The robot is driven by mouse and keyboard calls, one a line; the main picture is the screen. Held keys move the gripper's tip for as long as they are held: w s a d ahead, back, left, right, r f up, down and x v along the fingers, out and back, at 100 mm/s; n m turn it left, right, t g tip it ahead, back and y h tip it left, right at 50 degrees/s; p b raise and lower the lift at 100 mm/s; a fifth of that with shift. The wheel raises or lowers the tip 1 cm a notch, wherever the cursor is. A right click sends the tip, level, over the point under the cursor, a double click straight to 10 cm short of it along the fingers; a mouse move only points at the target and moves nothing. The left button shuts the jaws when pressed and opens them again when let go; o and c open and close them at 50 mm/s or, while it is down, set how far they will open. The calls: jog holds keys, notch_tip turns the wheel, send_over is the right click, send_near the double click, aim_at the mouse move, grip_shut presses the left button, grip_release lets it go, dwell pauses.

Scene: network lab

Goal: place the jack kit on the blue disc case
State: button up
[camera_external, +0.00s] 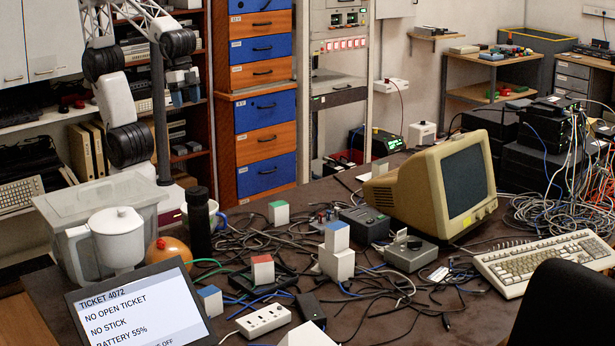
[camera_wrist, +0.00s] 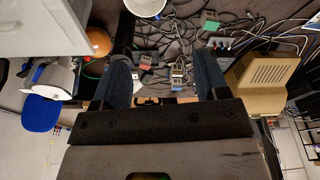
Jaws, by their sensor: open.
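Several small white boxes with coloured tops stand among the cables on the table in the external view: a green-topped box (camera_external: 278,213), a red-topped box (camera_external: 262,270) and a blue-topped box (camera_external: 210,300). Another blue-topped box (camera_external: 337,237) sits on a larger white box (camera_external: 336,264). I cannot tell which thing is the jack kit or the blue disc case. My gripper (camera_external: 183,94) is at the upper left, high and apart from these boxes. In the wrist view my gripper (camera_wrist: 161,62) has its two blue-grey fingers wide apart, with nothing between them.
A beige monitor (camera_external: 440,185), a keyboard (camera_external: 545,258) and tangled cables fill the right side. A white jug (camera_external: 115,243), a dark bottle (camera_external: 198,225), a clear bin (camera_external: 85,215) and a ticket screen (camera_external: 140,308) crowd the left. A power strip (camera_external: 263,320) lies in front.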

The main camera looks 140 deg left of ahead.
jog(key=s+d+f+m, duration=0.2)
jog(key=s+d, duration=0.3)
jog(key=s, duration=0.4)
jog(key=shift+s+d+f+m, duration=0.25)
jog(key=shift+f+m, duration=0.05)
jog(key=shift+f, duration=0.1)
